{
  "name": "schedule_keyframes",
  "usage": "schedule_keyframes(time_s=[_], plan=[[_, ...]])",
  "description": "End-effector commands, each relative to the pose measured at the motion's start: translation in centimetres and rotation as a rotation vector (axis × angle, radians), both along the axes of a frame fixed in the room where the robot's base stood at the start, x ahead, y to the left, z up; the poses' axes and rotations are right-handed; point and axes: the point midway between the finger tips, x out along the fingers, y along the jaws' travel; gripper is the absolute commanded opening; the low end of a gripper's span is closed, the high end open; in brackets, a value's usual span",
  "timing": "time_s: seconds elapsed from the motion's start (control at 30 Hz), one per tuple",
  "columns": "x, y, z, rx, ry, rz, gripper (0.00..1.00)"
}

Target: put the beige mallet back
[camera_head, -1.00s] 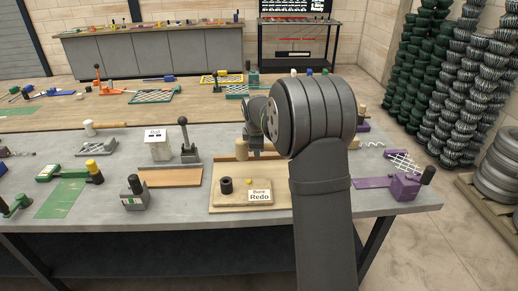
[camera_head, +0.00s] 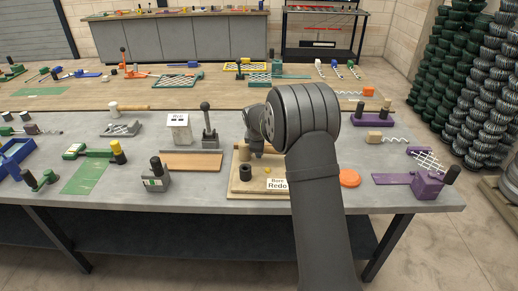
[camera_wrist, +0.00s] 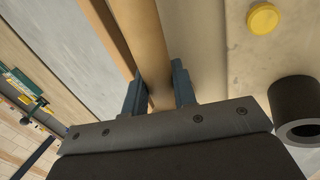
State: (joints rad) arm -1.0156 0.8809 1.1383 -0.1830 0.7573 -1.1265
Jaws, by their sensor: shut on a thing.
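My gripper (camera_wrist: 158,92) is shut on a smooth beige, rod-like wooden piece (camera_wrist: 150,40), seen in the wrist view. I take it for the beige mallet; its ends are out of sight. In the head view my gripper (camera_head: 256,152) is low over the back of a pale wooden board marked "Bore Redo", whose bare edge (camera_head: 240,193) shows. My arm hides part of this area. Whether the held piece touches the board I cannot tell. Another mallet, with a cream head (camera_head: 113,108) and a tan handle, lies at the back left of the grey table.
The board bears a dark ring (camera_head: 245,172) and a yellow button (camera_wrist: 263,18). A lever tool (camera_head: 209,130) and a white box (camera_head: 179,128) stand to the left. An orange disc (camera_head: 349,178) and a purple tool (camera_head: 425,183) are to the right.

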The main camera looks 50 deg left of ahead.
Motion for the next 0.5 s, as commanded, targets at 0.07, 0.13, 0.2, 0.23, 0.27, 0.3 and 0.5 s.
schedule_keyframes(time_s=[0.07, 0.13, 0.2, 0.23, 0.27, 0.3, 0.5], plan=[[0.02, 0.02, -0.17, 0.001, -0.001, 0.000, 0.00], [0.00, -0.01, -0.22, 0.000, 0.000, 0.000, 0.37], [0.00, -0.01, -0.22, 0.000, 0.000, 0.000, 0.47], [0.00, -0.01, -0.21, 0.000, 0.000, 0.000, 0.47], [0.01, -0.01, -0.21, 0.000, 0.000, 0.000, 0.47], [0.00, -0.01, -0.21, 0.000, 0.000, 0.000, 0.47], [0.00, -0.02, -0.38, -0.001, 0.001, 0.000, 0.47]])
